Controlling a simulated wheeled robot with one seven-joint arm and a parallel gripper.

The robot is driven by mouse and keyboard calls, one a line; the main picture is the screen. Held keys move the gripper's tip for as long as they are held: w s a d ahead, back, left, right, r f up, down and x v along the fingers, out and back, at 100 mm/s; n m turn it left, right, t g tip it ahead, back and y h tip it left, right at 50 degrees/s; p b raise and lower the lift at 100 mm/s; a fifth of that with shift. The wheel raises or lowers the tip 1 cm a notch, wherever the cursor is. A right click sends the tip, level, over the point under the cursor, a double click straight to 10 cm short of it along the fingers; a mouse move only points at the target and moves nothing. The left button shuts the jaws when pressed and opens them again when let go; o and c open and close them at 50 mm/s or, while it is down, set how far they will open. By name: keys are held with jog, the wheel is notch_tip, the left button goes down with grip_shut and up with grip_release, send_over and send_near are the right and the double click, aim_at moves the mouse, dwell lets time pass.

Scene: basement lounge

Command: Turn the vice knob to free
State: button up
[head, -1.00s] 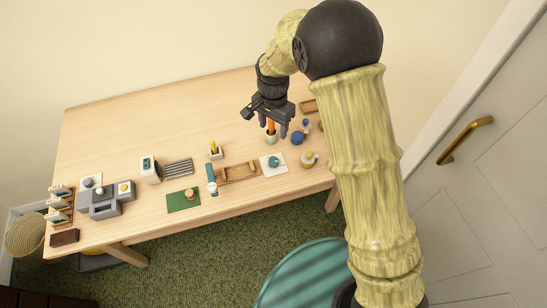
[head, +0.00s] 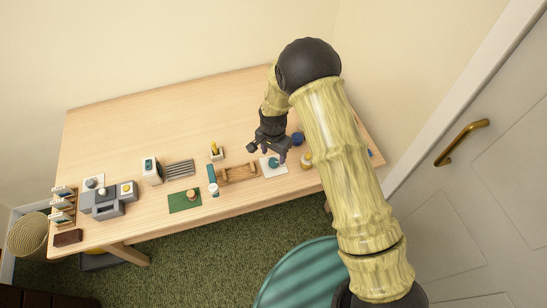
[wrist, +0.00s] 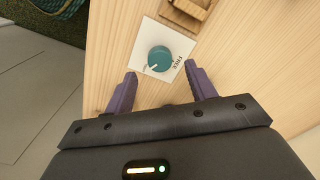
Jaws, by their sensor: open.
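The teal vice knob (wrist: 159,59) sits on a white square plate (wrist: 150,33) in the wrist view. The word FREE is printed on the plate to the right of the knob. A white pointer mark on the knob faces lower left, away from that word. My gripper (wrist: 163,72) is open, with its two purple fingers apart and the knob lying beyond and between their tips. I see no contact. In the head view my gripper (head: 268,149) hangs over the plate (head: 277,171) and partly hides the knob.
A wooden vice-like piece (head: 238,174) with a teal end lies just left of the plate; wood also shows in the wrist view (wrist: 197,6). A blue round object (head: 298,139) and a yellowish jar (head: 306,161) stand close on the right. The table's back is clear.

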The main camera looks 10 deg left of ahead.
aim_at(273, 161)
jog(key=shift+f, duration=1.9)
jog(key=c, duration=1)
